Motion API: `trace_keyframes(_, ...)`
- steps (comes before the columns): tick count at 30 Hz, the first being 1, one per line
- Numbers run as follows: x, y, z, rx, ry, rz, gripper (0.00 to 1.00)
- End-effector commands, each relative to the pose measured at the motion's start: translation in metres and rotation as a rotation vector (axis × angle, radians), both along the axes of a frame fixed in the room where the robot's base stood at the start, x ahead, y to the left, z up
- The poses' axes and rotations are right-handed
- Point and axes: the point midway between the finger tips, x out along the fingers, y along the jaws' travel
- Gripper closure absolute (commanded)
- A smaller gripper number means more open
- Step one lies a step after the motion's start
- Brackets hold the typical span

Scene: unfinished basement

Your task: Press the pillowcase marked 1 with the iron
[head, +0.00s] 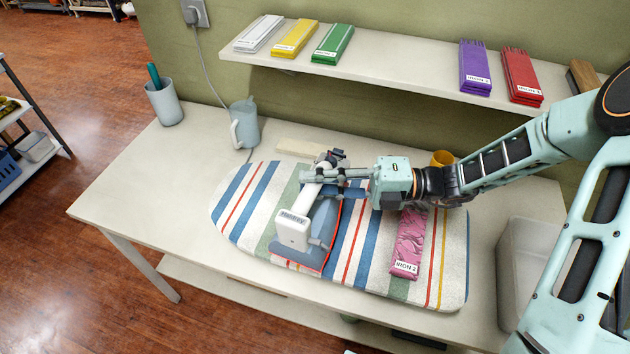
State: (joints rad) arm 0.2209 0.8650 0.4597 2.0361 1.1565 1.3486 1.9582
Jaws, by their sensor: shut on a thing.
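My gripper (325,181) is shut on the iron (294,230), a white and grey-blue body, over the left middle of the striped ironing board (455,272). A thin orange-red edge shows around the iron; I cannot tell what it belongs to. Whether the iron touches the board is unclear. A folded pink cloth (409,240) labelled IRON 2 lies on the board to the right of the iron, partly under my arm. I cannot make out a pillowcase marked 1; anything beneath the iron is hidden.
A shelf (400,83) above holds folded white (259,34), yellow (295,39), green (333,43), purple (475,67) and red (521,75) cloths with small labels. A jug (245,125) and cup (164,102) stand on the table's left, an orange cup (442,158) behind the board, a bin (532,262) at right.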

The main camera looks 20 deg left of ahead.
Motion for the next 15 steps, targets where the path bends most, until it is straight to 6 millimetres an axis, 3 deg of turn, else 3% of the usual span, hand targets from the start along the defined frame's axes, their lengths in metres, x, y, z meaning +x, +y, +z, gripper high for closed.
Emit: trace_keyframes(15, -0.001, 0.001, 0.033, 0.006, 0.001, 0.002, 1.0)
